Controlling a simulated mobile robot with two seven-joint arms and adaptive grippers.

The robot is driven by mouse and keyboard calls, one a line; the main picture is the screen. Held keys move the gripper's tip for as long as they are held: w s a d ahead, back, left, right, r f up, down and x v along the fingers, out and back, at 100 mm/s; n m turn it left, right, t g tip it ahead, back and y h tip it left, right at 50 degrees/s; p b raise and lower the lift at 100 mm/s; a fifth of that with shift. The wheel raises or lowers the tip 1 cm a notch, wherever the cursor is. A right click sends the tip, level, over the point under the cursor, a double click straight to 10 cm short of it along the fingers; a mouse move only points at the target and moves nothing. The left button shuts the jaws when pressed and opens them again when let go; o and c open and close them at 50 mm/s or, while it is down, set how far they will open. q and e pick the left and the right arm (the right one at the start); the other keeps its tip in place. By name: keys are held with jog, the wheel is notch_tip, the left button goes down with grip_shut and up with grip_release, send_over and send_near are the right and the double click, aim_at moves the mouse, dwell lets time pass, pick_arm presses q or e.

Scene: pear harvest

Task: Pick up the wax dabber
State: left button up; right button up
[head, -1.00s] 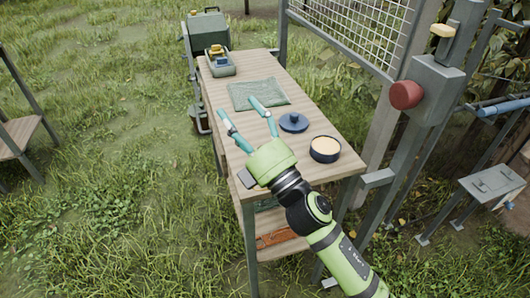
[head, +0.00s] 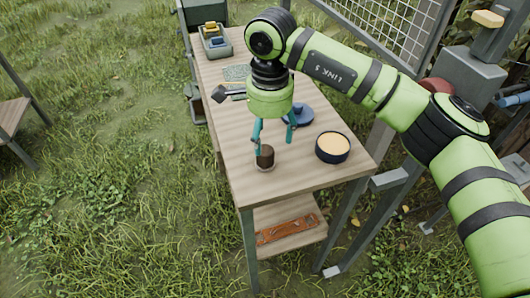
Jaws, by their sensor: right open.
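A small dark brown round piece with a paler lower edge (head: 265,158), which looks like the wax dabber, stands near the front left of the wooden table (head: 232,165). My right gripper (head: 275,147) points down above the table with its two teal fingers apart. Its left fingertip overlaps the dabber's top in the picture; I cannot tell whether they touch. The right fingertip is to the right of the dabber, and nothing is held. My left gripper is not in view.
An open dark blue tin of pale wax (head: 333,146) stands right of the gripper. A blue lid (head: 301,118) lies behind it. A green cloth (head: 236,73) and a grey tray (head: 215,43) are farther back. Posts and a mesh panel (head: 375,25) border the table's right side.

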aim_at(266, 150)
jog(key=f, duration=0.1)
jog(key=f+p, duration=0.1)
jog(key=f, duration=0.2)
jog(key=shift+s+a+f, duration=0.1)
jog(key=shift+a+f, duration=0.25)
jog(key=shift+f+p, duration=0.3)
jog(key=shift+f, duration=0.3)
jog(key=c, duration=1.2)
